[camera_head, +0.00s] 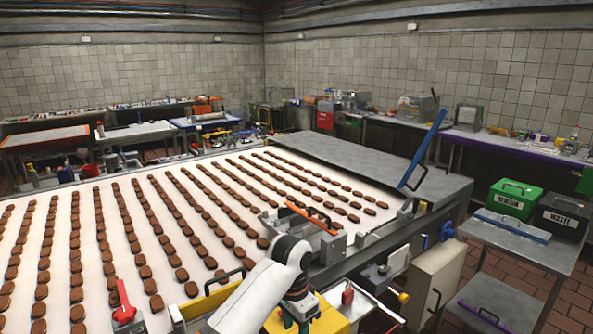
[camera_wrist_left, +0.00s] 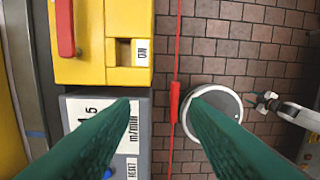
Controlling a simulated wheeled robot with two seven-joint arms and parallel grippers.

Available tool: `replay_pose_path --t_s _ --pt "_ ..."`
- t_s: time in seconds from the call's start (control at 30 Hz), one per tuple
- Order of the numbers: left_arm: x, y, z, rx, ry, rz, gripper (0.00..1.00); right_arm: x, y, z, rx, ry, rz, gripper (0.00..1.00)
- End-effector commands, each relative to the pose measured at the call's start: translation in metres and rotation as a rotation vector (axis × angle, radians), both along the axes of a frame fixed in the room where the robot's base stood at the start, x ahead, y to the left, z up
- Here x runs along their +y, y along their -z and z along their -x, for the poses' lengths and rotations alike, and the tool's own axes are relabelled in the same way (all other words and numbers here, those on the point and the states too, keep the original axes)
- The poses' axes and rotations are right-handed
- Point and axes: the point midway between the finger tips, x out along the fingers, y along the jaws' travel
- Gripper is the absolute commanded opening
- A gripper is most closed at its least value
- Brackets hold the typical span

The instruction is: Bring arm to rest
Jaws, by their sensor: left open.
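My left arm comes in at the bottom of the head view and bends down, with my left gripper (camera_head: 298,314) low in front of the yellow machine part. In the left wrist view the two green fingers of my left gripper (camera_wrist_left: 165,98) are wide apart, with nothing between them. They hang over the edge of a yellow and grey control box (camera_wrist_left: 100,70) and the tiled floor. A white arm at the right edge of the wrist view ends in a small dark gripper (camera_wrist_left: 265,101), which looks like my right one; its jaws are too small to judge.
A conveyor (camera_head: 90,220) with rows of brown biscuits fills the left. A red cord (camera_wrist_left: 175,100) runs beside the control box. A grey side table (camera_head: 520,238) with a green bin (camera_head: 514,198) and black waste bin (camera_head: 562,214) stands at right. Brick floor shows between.

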Motion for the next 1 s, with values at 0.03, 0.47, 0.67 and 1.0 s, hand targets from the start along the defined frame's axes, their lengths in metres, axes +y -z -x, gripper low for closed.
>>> replay_pose_path --t_s 0.03,0.47,0.67,1.0 --pt "0.0 0.009 0.005 0.002 -0.005 0.01 0.42 0.0 0.0 0.0 0.0 0.0 0.0 0.42" --pt "0.02 0.094 0.077 -0.023 -0.146 0.153 0.42 -0.001 0.001 0.008 0.014 0.0 0.002 0.42" --pt "0.061 0.135 0.145 -0.064 -0.318 0.207 0.42 -0.002 0.001 0.007 0.014 0.0 0.003 0.42" --pt "0.143 0.146 0.255 -0.165 -0.58 0.171 0.42 -0.001 0.001 0.007 0.013 0.0 0.003 0.42"
